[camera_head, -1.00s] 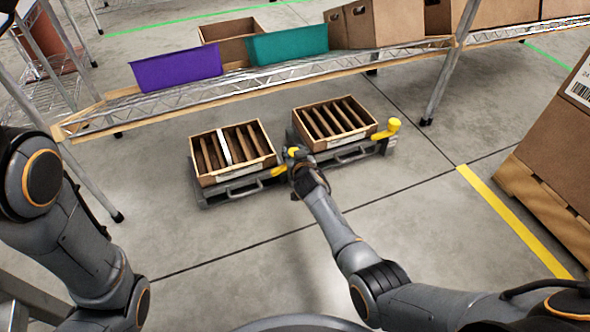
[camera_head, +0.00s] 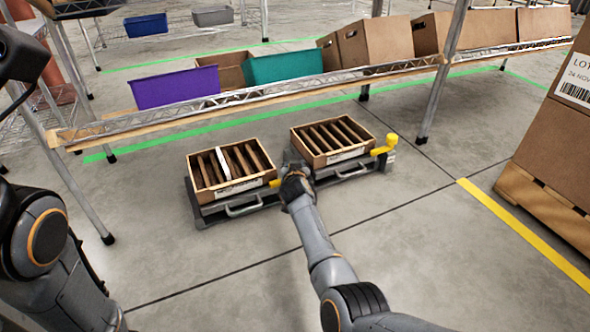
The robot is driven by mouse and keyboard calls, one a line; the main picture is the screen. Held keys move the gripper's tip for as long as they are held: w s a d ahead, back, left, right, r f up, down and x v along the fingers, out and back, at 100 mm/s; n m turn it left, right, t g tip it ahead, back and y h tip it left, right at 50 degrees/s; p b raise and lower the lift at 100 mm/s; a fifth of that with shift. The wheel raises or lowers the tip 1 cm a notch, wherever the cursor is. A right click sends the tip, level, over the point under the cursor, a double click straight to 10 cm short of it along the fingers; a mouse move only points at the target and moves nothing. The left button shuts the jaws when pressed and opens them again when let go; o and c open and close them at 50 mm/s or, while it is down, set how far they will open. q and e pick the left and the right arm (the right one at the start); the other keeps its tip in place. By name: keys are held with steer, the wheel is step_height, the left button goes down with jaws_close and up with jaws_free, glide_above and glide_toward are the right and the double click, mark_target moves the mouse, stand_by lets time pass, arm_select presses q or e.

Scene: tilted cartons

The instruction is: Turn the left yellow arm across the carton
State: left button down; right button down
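Two open cartons with dark slats stand on a low grey fixture (camera_head: 245,209) on the floor. The left carton (camera_head: 239,187) has one pale slat among the dark ones; the right carton (camera_head: 345,154) has dark slats only. The left yellow arm (camera_head: 274,183) shows as a small yellow piece at the left carton's right front corner, mostly hidden by my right gripper. The right yellow arm (camera_head: 385,146) sticks out beside the right carton. My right gripper (camera_head: 294,176) is between the cartons, at the left yellow arm; its fingers are hidden. My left gripper is not clearly visible.
A wire shelf (camera_head: 230,107) behind the fixture holds a purple bin (camera_head: 178,88), a teal bin (camera_head: 286,67) and several brown cartons. Its leg (camera_head: 440,85) stands right of the fixture. A large box on a pallet (camera_head: 545,203) is at the right. The front floor is clear.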

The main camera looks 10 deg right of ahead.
steer(key=c, duration=0.8)
jaws_free()
step_height(320, 180, up, 10)
